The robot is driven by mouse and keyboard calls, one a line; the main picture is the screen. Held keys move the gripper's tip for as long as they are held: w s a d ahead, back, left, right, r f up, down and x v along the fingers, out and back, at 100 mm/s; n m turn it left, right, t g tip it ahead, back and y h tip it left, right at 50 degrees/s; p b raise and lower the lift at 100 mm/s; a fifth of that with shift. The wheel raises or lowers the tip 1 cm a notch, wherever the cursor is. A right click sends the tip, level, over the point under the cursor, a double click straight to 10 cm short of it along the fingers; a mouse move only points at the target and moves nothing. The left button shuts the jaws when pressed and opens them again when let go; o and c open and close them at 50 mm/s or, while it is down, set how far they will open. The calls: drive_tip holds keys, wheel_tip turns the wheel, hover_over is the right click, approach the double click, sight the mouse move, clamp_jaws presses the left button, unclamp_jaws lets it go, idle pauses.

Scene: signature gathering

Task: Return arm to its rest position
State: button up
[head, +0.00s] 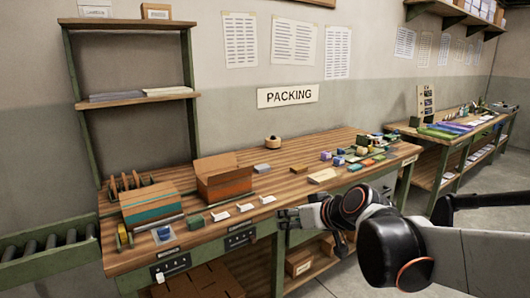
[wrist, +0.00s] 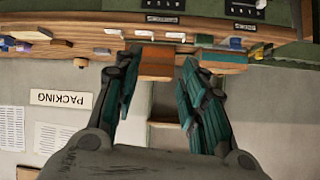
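My arm (head: 400,235) reaches in from the right in the head view. My gripper (head: 285,216) is at its left end, near the front edge of the wooden packing bench (head: 300,180). In the wrist view, which is upside down, the two teal-padded fingers of my gripper (wrist: 160,72) stand apart. An orange-brown box (wrist: 157,60) shows between them, apparently on the bench beyond; I see no grip on it.
The bench holds an open cardboard box (head: 222,182), a box with a teal band (head: 150,203), a tape roll (head: 273,141) and several small coloured items. A roller conveyor (head: 45,252) is at left. A second table (head: 455,130) stands at right. Floor shows at lower right.

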drive_tip(key=s+d+f+m+g+h, duration=0.1)
drive_tip(key=s+d, duration=0.5)
drive_tip(key=s, duration=0.6)
drive_tip(key=s+d+f+m+g+h, duration=0.1)
drive_tip(key=s+d+f+m+h, duration=0.2)
drive_tip(key=s+d, duration=0.4)
drive_tip(key=s+f+h, duration=0.1)
drive_tip(key=s, duration=0.3)
drive_tip(key=shift+s+f+m+g+h, duration=0.3)
drive_tip(key=shift+s+f+h, duration=0.05)
drive_tip(key=shift+h, duration=0.05)
drive_tip(key=shift+a, duration=0.1)
